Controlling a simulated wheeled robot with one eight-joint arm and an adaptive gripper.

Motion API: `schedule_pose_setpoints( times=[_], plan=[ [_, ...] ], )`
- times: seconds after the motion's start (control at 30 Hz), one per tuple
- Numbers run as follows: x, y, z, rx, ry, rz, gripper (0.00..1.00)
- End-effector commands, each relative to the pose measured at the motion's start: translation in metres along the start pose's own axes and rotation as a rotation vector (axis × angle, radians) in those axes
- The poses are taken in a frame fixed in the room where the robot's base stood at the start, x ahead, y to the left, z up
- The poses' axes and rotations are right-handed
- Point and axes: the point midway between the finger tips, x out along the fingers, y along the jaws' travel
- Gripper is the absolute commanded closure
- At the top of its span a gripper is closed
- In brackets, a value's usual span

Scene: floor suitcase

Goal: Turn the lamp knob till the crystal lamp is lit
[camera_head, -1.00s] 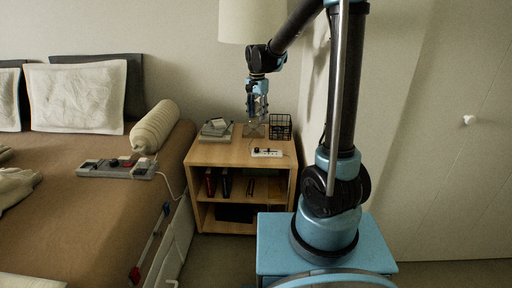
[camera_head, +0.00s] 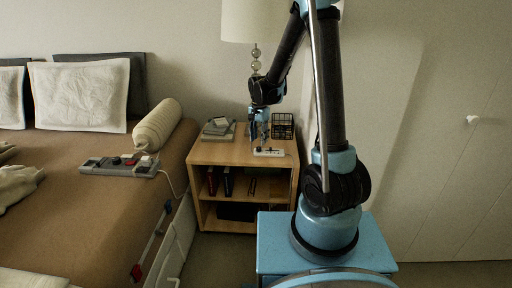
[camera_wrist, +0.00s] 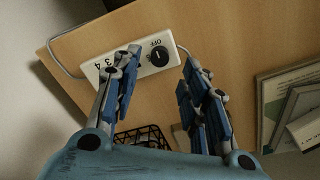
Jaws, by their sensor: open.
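The crystal lamp stands at the back of the nightstand, with a pale shade (camera_head: 252,20) and a stem of clear balls (camera_head: 256,59). The shade shows no clear glow. A white control strip (camera_head: 269,152) lies near the front of the nightstand top. In the wrist view the strip (camera_wrist: 113,66) carries a round black lamp knob (camera_wrist: 159,56), with "OFF" printed beside it. My gripper (camera_head: 260,143) is low over the strip, pointing down. In the wrist view my gripper (camera_wrist: 160,61) is open and empty, its blue fingers on either side of the knob. I cannot tell whether they touch it.
The wooden nightstand (camera_head: 215,153) also holds a stack of books (camera_head: 218,130) at left and a black wire basket (camera_head: 283,125) at right. The bed (camera_head: 90,205) with a grey controller (camera_head: 120,166) is on the left. A cable (camera_wrist: 60,55) runs from the strip.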

Motion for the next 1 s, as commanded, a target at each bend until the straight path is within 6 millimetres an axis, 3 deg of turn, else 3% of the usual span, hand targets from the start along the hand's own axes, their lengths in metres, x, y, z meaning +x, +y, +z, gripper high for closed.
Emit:
schedule_pose_setpoints(
  times=[0.33, 0.8, 1.0],
  plan=[
    [0.039, 0.0, 0.0, 0.0, 0.0, 0.0, 0.59],
    [0.047, 0.0, 0.0, 0.0, 0.0, 0.0, 0.59],
    [0.047, 0.0, 0.0, 0.0, 0.0, 0.0, 1.0]
  ],
)
